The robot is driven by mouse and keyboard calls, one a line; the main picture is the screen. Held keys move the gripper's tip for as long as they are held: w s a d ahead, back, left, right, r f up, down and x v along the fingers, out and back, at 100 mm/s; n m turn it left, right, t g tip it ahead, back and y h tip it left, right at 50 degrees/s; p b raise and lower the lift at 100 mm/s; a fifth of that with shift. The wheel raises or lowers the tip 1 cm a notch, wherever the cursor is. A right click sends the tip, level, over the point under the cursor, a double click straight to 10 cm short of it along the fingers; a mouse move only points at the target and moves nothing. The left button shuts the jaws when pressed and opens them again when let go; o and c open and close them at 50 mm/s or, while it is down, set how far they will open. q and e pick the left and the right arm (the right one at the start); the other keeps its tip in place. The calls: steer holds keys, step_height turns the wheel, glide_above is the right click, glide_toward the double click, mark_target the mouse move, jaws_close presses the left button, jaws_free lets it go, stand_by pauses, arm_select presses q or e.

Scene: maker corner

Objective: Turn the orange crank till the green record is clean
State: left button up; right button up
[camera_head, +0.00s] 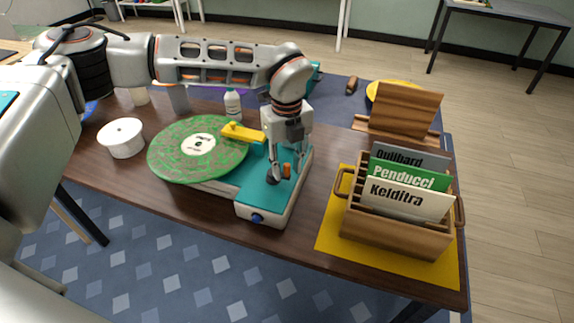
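The green record (175,160) lies flat on the teal and white cleaning machine (262,196), with grey-brown smudges over much of its surface around a white label. A yellow arm (243,133) reaches over the record's right edge. The orange crank (287,171) stands upright on the machine's right part. My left gripper (288,168) points down over it, its fingers apart on either side of the crank's handle. Whether they touch the handle is hard to tell. My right gripper is not in view.
A wooden crate (392,226) with several record sleeves stands on a yellow mat (335,238) at right. A wooden stand (405,108) is behind it. A white tub (122,138) is left of the record, and a white bottle (232,104) is behind. Bare table lies between machine and mat.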

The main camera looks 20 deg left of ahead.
arm_select(q)
jaws_close()
